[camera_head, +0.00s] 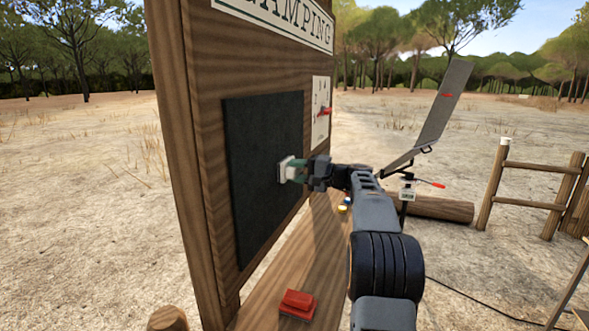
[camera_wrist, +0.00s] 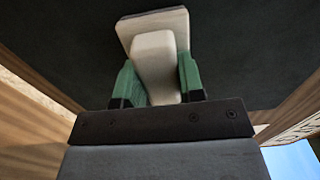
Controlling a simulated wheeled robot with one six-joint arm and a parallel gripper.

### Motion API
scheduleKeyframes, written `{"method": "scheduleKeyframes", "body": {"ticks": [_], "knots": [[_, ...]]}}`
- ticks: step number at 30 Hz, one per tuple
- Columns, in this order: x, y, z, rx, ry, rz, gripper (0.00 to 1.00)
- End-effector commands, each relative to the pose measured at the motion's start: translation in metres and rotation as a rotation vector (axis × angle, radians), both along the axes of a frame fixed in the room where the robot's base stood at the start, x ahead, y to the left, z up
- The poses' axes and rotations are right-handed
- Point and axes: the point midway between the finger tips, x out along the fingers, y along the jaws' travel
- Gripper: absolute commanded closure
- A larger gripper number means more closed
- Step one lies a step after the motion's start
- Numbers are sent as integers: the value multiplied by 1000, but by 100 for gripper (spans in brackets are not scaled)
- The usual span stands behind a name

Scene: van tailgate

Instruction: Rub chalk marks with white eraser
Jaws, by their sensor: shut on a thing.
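My gripper (camera_head: 297,171) has green fingers and is shut on the white eraser (camera_head: 284,168). In the wrist view the eraser (camera_wrist: 154,62) sits between the green fingers (camera_wrist: 157,83), with its wide pad facing the blackboard. The blackboard (camera_head: 258,125) is a dark panel on a wooden sign frame, and it fills the upper part of the wrist view (camera_wrist: 240,45). The eraser is at the board's right-hand part, against it or very close; I cannot tell if it touches. No chalk marks can be made out on the visible board.
A red block (camera_head: 297,304) lies on the wooden ledge (camera_head: 262,313) below the board. A white panel with a red pointer (camera_head: 321,110) is right of the board. A log (camera_head: 432,208) and wooden fence (camera_head: 535,190) stand beyond.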

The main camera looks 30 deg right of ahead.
Motion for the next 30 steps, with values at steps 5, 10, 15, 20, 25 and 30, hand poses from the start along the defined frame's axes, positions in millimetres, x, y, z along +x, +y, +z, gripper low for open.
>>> {"method": "scheduleKeyframes", "body": {"ticks": [5, 10, 15, 20, 25, 30], "knots": [[9, -11, 3, 1, 1, -1, 83], [13, -17, 2, -1, -1, -1, 83], [18, -22, 3, 1, 1, -2, 83], [27, -30, 5, 1, 1, -2, 83], [35, -36, 3, 1, 1, -1, 83], [38, -39, 1, -1, -1, 0, 83]]}}
